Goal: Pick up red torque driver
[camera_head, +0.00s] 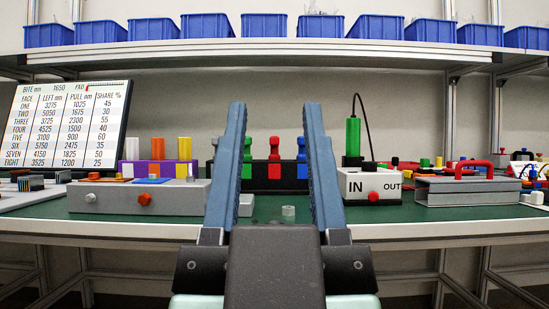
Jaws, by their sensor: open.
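My gripper (274,108) is open and empty, with its two long blue-grey fingers pointing forward over the bench. Between the fingers, farther back, a red driver (274,148) stands upright in a black rack (274,187). A green driver (248,148) stands to its left and a blue driver (301,149) to its right. The red driver is in line with the middle of the gap and appears apart from both fingers. The ends of the rack are partly hidden behind the fingers.
A white IN/OUT box (372,185) with a green handle stands right of the fingers. A grey fixture with a red handle (481,170) is farther right. A grey box (133,198) stands left. A small clear piece (288,210) lies on the green bench before the rack.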

